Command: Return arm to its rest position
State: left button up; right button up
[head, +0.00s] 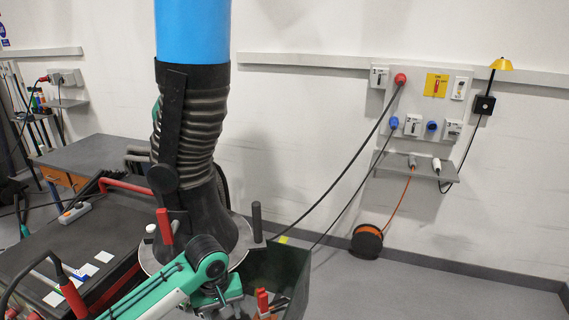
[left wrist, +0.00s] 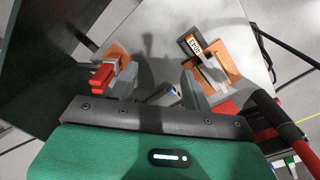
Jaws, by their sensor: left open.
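My left arm, teal and white, comes in from the lower left of the head view. Its gripper (head: 233,298) is low in the picture, beside a round grey plate (head: 151,263) under a black ribbed column. In the left wrist view the gripper (left wrist: 160,90) is open, its two grey fingers apart with nothing held between them. Beyond the fingers is a grey surface (left wrist: 225,22) with orange-brown blocks (left wrist: 228,65), one beside a dark numbered label (left wrist: 194,42). A red clamp-like part (left wrist: 103,77) is by the left finger. My right gripper is not in view.
The black ribbed column (head: 190,130) with a blue top (head: 192,30) stands close by the arm. A dark green bin (head: 283,268) is right of the gripper. A dark bench (head: 75,245) is at left. A cable reel (head: 367,241) is by the wall; floor between is clear.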

pick_arm(q)
jog(key=s+d+f+m+t+h, duration=0.1)
jog(key=s+d+f+m, duration=0.15)
jog(key=s, duration=0.35)
jog(key=s+d+f+m+t+h, duration=0.1)
jog(key=s+f+m+h, duration=0.1)
jog(key=s+f, duration=0.35)
jog(key=s+a+m+t+y, duration=0.1)
jog(key=s+a+y, duration=0.2)
jog(key=s+a, duration=1.1)
notch_tip(320, 180, down, 34)
jog(key=s+d+f+g+b, duration=0.1)
jog(key=s+d+b, duration=0.1)
jog(key=s+b, duration=0.1)
jog(key=s+a+f+g+b, duration=0.1)
jog(key=s+a+f+b, duration=0.1)
jog(key=s+f, duration=1.7)
notch_tip(320, 180, down, 2)
jog(key=shift+a+f+m+y, duration=0.2)
jog(key=shift+a+m+y, duration=0.15)
jog(key=shift+a, duration=0.35)
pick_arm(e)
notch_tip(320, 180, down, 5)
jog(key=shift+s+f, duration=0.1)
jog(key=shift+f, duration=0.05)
